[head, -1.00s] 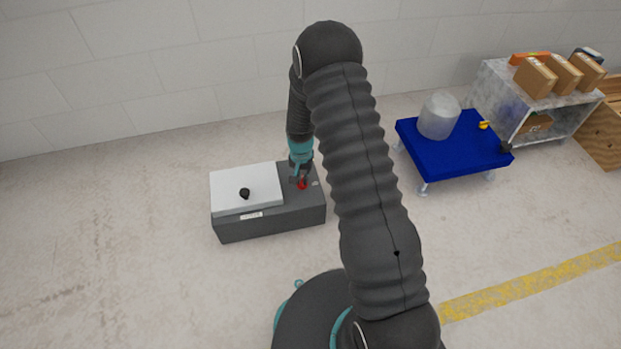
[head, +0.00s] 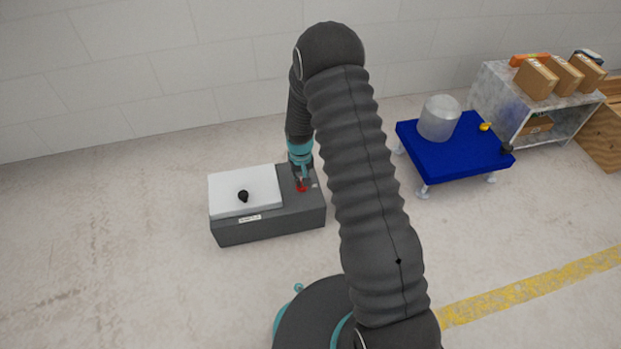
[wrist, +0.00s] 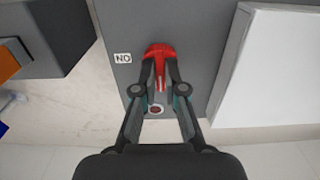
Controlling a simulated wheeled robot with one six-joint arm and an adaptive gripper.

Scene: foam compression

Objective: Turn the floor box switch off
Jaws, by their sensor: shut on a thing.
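The floor box (head: 270,228) is a dark grey box on the floor, left of my arm in the head view. Its red switch handle (head: 302,188) is on the right part of the top. In the wrist view the red handle (wrist: 160,52) lies between the fingertips of my gripper (wrist: 160,68), which is shut on it. A small white label (wrist: 122,58) beside the handle reads ON, upside down in this view. A small round red spot (wrist: 156,109) shows between the fingers. The fingers partly hide the handle, and its exact switch position is unclear.
A raised white lid (head: 235,187) with a black knob (head: 243,196) covers the box's left part. A blue cart (head: 470,160) with a translucent container (head: 439,118) stands right. Behind it a grey shelf (head: 495,95) holds cartons. The floor left of the box is clear.

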